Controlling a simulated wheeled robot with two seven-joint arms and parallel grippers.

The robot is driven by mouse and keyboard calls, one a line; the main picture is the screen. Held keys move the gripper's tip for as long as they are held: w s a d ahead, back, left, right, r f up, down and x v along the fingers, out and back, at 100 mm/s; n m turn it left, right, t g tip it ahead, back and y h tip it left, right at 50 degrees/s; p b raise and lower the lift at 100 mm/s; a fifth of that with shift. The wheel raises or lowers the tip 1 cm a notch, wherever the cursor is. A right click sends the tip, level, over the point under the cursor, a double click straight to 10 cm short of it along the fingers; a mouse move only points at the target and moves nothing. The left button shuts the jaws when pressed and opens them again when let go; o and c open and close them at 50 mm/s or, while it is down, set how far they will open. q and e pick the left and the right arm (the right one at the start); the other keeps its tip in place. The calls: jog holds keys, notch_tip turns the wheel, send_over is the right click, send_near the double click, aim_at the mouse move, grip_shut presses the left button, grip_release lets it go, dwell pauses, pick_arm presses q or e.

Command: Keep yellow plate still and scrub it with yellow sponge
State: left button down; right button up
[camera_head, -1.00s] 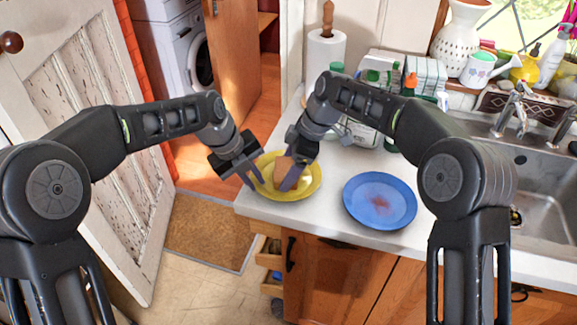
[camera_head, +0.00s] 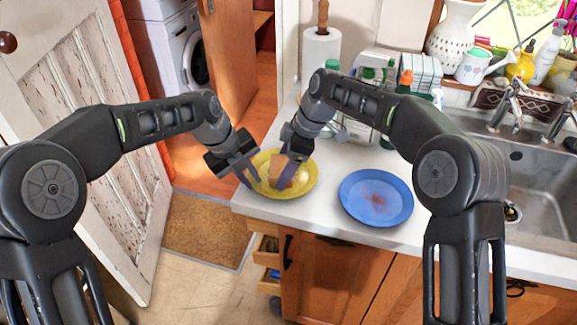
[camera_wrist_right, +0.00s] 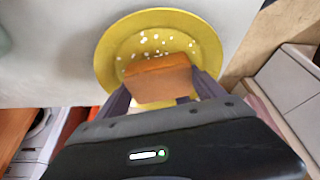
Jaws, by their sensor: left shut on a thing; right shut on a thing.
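The yellow plate (camera_head: 305,182) lies on the counter near its left corner. It also shows in the right wrist view (camera_wrist_right: 208,42), with several white specks on its surface. My left gripper (camera_head: 248,181) is shut on the plate's left rim. My right gripper (camera_head: 287,181) is shut on the sponge (camera_head: 278,166), which looks orange-tan. In the right wrist view the sponge (camera_wrist_right: 158,80) sits between the fingers of my right gripper (camera_wrist_right: 160,92), over the plate. Whether the sponge's underside touches the plate is hidden.
A blue plate (camera_head: 376,198) with a reddish stain lies on the counter (camera_head: 325,212) to the right. A paper towel roll (camera_head: 320,58), bottles and boxes stand behind. The sink (camera_head: 540,180) is at the right. The counter's front edge is close to both plates.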

jog(key=shift+a+f, duration=0.15)
jog(key=shift+a, duration=0.3)
jog(key=shift+d, duration=0.1)
jog(key=shift+s+d, duration=0.2)
jog(key=shift+d, duration=0.3)
jog(key=shift+s+d, duration=0.15)
jog(key=shift+d, duration=0.35)
jog(key=shift+w+a, duration=0.1)
jog(key=shift+w+a, duration=0.2)
jog(key=shift+a, duration=0.3)
jog(key=shift+w+a, duration=0.15)
jog(key=shift+a, duration=0.35)
jog(key=shift+d, duration=0.1)
